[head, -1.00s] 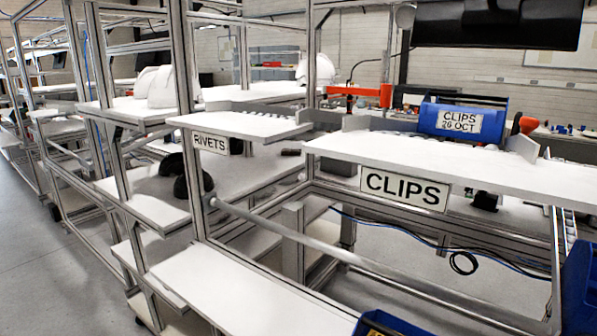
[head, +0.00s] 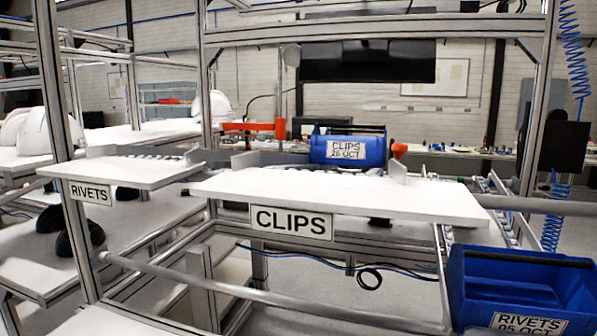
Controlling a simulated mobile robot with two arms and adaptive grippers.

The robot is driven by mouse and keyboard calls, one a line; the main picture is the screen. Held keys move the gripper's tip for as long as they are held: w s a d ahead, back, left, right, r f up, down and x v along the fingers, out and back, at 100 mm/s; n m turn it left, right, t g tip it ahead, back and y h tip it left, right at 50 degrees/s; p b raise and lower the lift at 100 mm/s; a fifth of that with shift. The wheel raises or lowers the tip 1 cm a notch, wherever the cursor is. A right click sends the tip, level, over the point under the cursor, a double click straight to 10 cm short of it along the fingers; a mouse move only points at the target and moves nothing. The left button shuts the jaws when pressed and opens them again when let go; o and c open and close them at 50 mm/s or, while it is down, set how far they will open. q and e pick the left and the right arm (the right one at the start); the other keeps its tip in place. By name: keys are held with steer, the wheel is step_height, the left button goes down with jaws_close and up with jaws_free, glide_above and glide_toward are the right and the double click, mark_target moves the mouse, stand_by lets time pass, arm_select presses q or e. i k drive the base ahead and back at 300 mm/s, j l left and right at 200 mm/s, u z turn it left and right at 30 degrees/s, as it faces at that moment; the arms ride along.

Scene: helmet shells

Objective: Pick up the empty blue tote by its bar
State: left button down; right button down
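A blue tote (head: 520,283) stands at the lower right of the head view with a white label reading RIVETS 05 OCT. Its top is open, and the inside that shows is bare blue; its floor is hidden. A dark bar (head: 530,258) runs across its top. A second blue tote (head: 347,149) labelled CLIPS 26 OCT sits on the rollers behind the white CLIPS shelf, with a dark bar above it. Its inside cannot be seen. Neither of my grippers is in view.
The white CLIPS shelf (head: 330,193) juts out in the middle, with the RIVETS shelf (head: 120,171) to its left. A grey rail (head: 250,290) crosses below them, and metal posts stand at left and right. A blue coiled hose (head: 572,50) hangs at right.

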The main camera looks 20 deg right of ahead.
mark_target(540, 292)
steer(key=z, duration=1.7)
steer(key=i+l+u, duration=0.3)
steer(key=l+u, duration=0.2)
steer(key=l, duration=0.3)
steer(key=i+l+u, duration=0.15)
steer(key=l+u, duration=0.35)
steer(key=l, duration=0.35)
steer(key=l+u, duration=0.45)
steer(key=l, duration=0.45)
